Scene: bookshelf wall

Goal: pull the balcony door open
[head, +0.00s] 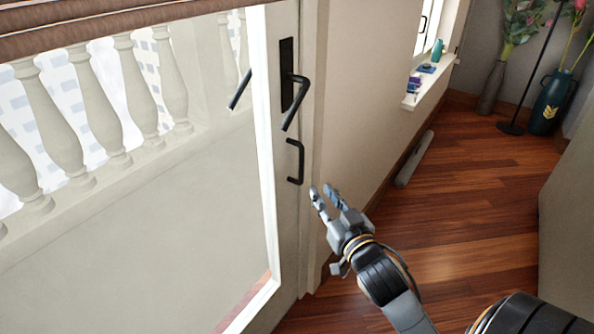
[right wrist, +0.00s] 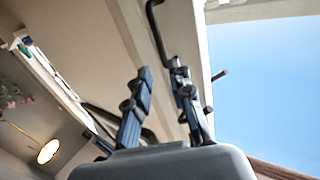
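The balcony door (head: 286,215) is a white-framed glass door on the left of the head view. It looks closed. On its frame are a black lever handle (head: 295,90) and, below it, a black C-shaped pull handle (head: 299,162). My right gripper (head: 322,190) is in front of the door edge, a little below and right of the pull handle. Its fingers are apart with nothing between them. In the right wrist view the pull handle (right wrist: 155,28) lies just beyond the fingertips (right wrist: 159,68), apparently not touching. My left gripper is not in view.
A windowsill (head: 432,80) with small items is on the wall beyond. Vases of flowers (head: 549,102) and a black stand (head: 511,128) fill the far right corner. A grey edge (head: 570,200) bounds the right side.

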